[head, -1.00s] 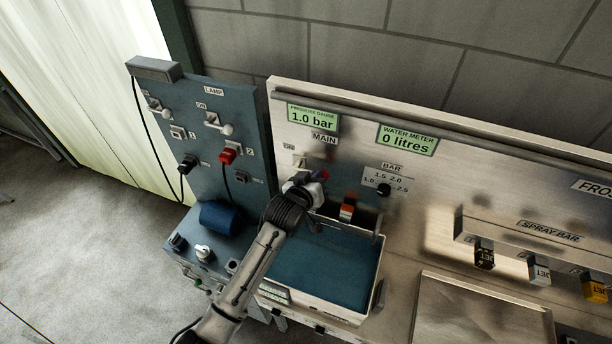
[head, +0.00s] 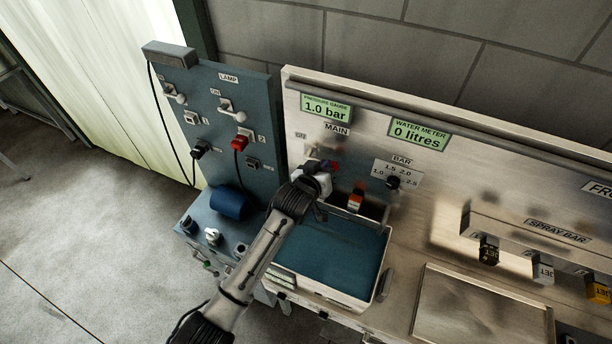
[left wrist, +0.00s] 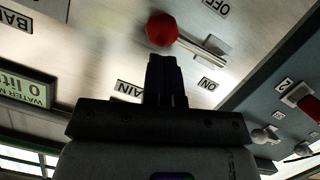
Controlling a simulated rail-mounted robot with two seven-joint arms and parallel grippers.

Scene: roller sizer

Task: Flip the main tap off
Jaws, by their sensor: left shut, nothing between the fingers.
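The main tap shows in the left wrist view as a red knob (left wrist: 161,29) beside a metal lever bar (left wrist: 205,44), between the OFF and ON labels. In the head view a bit of its red (head: 335,166) shows below the MAIN label, and my gripper hides much of the rest. My left gripper (head: 318,178) is at the panel, just below the tap. In the wrist view its fingers (left wrist: 165,58) are shut and empty, with their tips close to the red knob; I cannot tell whether they touch. My right gripper is not in view.
A black pressure knob (head: 393,182) and an orange-red fitting (head: 355,201) are right of my gripper. A blue-bottomed basin (head: 340,258) lies below. The lamp panel (head: 262,110) with switches stands left. The gauge (head: 326,108) reads 1.0 bar, the meter (head: 419,134) 0 litres.

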